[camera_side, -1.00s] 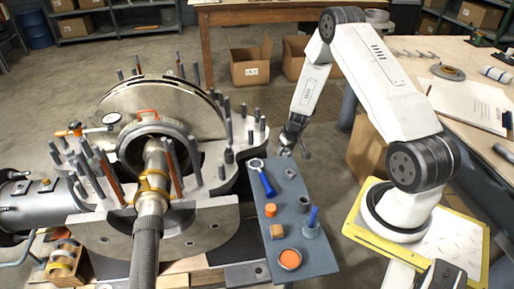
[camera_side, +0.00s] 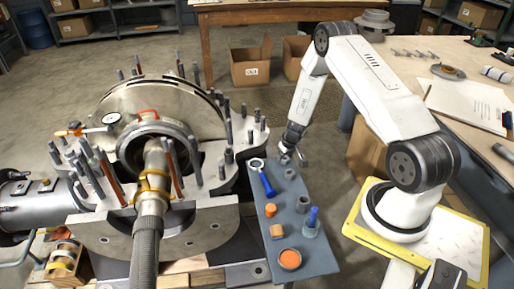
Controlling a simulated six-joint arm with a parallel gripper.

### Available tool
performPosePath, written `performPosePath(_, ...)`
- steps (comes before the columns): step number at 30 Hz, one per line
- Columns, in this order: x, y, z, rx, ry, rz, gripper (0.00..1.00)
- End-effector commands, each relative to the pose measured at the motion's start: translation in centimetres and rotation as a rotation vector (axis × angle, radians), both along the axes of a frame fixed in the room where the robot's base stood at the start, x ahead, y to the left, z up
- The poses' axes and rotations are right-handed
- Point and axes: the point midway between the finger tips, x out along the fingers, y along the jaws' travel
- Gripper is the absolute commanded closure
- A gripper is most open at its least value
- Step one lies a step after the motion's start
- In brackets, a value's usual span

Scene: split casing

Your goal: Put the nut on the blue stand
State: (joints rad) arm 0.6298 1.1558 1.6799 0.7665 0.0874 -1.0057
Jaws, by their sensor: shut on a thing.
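My gripper (camera_side: 293,156) is over the far end of the blue-grey bench board, pointing down. It is shut on a small grey piece, which I take to be the nut (camera_side: 284,159); its shape is mostly hidden by the fingers. The blue stand (camera_side: 312,222), a blue upright post on a pale base, stands near the right edge of the board, nearer the camera than my gripper. Its post looks bare.
On the board (camera_side: 266,232) are a blue-handled wrench (camera_side: 266,183), grey round parts (camera_side: 290,174) (camera_side: 303,201), an orange piece (camera_side: 271,210), a tan block (camera_side: 277,231) and an orange-filled dish (camera_side: 290,259). The casing with upright studs (camera_side: 229,133) stands left.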

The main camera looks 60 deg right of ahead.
Motion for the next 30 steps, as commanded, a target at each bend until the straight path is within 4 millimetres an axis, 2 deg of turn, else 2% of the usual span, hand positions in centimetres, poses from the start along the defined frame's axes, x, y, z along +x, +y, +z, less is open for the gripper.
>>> performPosePath(1,0.0,0.0,-0.1,0.0,0.0,0.0,0.37)
performPosePath(4,0.0,0.0,-0.1,0.0,0.0,0.001,0.06)
performPosePath(20,0.0,0.0,0.3,-0.001,-0.001,0.002,0.05)
performPosePath(30,-0.6,0.2,3.0,-0.001,-0.001,0.001,0.05)
